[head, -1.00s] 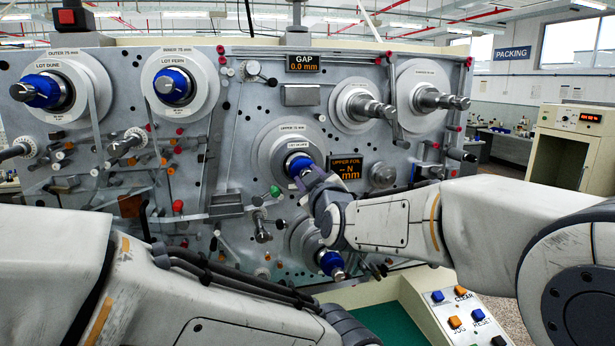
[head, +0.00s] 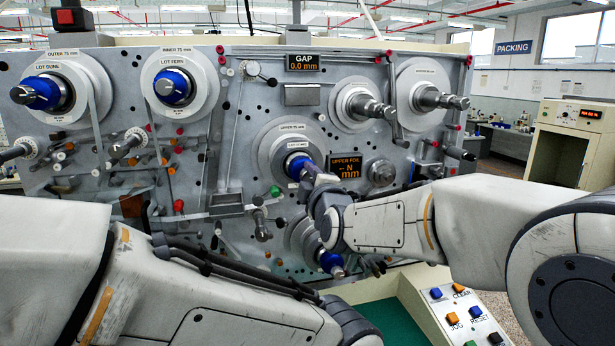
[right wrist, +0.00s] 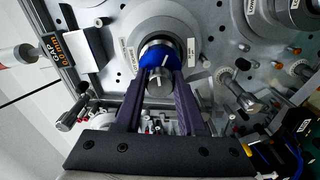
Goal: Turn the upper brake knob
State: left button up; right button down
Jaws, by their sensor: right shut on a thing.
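The upper spindle (head: 297,165) has a blue hub in the middle of a grey disc labelled "UPPER 75 mm" on the machine's panel. In the right wrist view its blue hub (right wrist: 160,55) carries white marks, and a round silver knob (right wrist: 159,82) sits at its front end. My right gripper (head: 313,180) is at this front end. In the right wrist view the dark fingers of the right gripper (right wrist: 161,88) stand on both sides of the silver knob, shut on it. The fingers partly cover the knob in the head view. My left gripper is out of view; only its arm shows.
An "UPPER FOIL" display (head: 346,168) is right of the spindle. Another blue-hubbed spindle (head: 331,262) sits just below my right gripper. Rollers and pegs stick out of the panel. A button box (head: 465,318) stands at the lower right.

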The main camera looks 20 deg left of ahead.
jog(key=shift+f, duration=0.15)
dwell(0.4)
jog(key=c, duration=0.5)
grip_release()
jog(key=shift+s, duration=0.1)
jog(key=shift+s+d, duration=0.15)
jog(key=shift+s, duration=0.05)
jog(key=b+v, duration=0.5)
jog(key=v, duration=0.5)
